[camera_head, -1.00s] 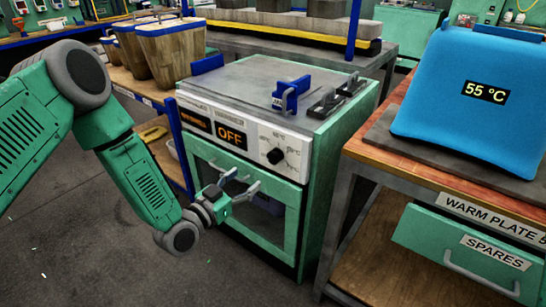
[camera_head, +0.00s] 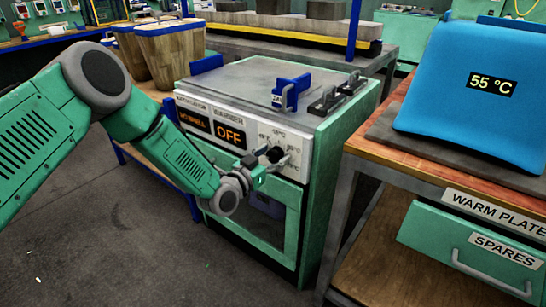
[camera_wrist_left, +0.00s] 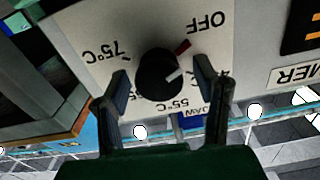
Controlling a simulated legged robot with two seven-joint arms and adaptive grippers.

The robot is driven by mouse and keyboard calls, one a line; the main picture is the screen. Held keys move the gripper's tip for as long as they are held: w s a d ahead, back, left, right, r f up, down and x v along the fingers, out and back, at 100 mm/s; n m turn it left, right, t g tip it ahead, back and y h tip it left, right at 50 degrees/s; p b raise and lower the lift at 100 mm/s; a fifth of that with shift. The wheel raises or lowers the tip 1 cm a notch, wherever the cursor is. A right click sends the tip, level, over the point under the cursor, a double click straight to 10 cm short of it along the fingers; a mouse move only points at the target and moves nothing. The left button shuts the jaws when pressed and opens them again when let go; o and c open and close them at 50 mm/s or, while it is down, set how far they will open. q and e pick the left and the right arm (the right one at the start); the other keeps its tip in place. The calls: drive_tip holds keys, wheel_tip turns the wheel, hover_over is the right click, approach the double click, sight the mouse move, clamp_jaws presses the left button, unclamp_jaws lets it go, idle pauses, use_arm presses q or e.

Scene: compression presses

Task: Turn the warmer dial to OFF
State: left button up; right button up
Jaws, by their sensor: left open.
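The warmer dial (camera_head: 275,154) is a black round knob on the white front panel of the green warmer (camera_head: 322,165). A red mark lies on the OFF side, and a pale pointer line faces the partly hidden mark. The panel's display (camera_head: 229,135) reads OFF. My left gripper (camera_head: 268,161) is open in front of the dial, its fingers on either side of the knob; I cannot tell if they touch it.
A blue clamp-like part (camera_head: 290,92) sits on the warmer's top. To the right, a bench carries a blue plate unit (camera_head: 470,85) showing 55 °C, above a green SPARES drawer (camera_head: 470,245). Wooden bins (camera_head: 170,55) stand behind left.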

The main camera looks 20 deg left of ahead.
use_arm(q)
drive_tip(key=c, duration=1.2)
drive_tip(key=shift+n, duration=0.5)
drive_tip(key=o, duration=1.2)
drive_tip(key=v, duration=1.2)
